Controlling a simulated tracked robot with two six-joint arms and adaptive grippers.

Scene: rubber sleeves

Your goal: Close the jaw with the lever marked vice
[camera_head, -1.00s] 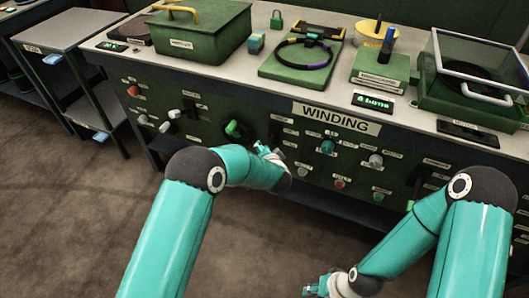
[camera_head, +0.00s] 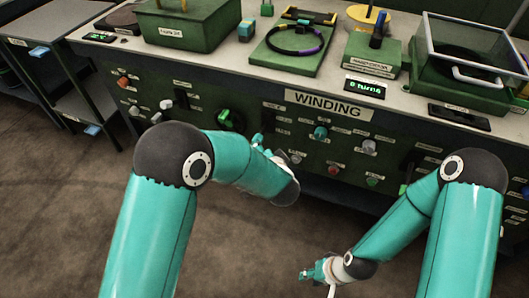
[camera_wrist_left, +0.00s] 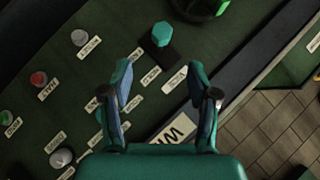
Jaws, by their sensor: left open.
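The green front panel (camera_head: 300,133) under the bench top carries several knobs and levers. My left gripper (camera_head: 262,142) is in front of the panel, left of the WINDING sign. In the left wrist view its fingers (camera_wrist_left: 160,82) are apart and empty, with a teal knob (camera_wrist_left: 162,34) beyond them. My right gripper (camera_head: 318,273) hangs low over the floor; its opening is unclear.
The bench top holds a green box (camera_head: 182,26), a counter display (camera_head: 370,89) and a clear-lidded case (camera_head: 470,50). A white lever (camera_head: 166,104) and a green knob (camera_head: 230,118) are on the panel's left. A side table (camera_head: 55,30) stands at left. The floor in front is clear.

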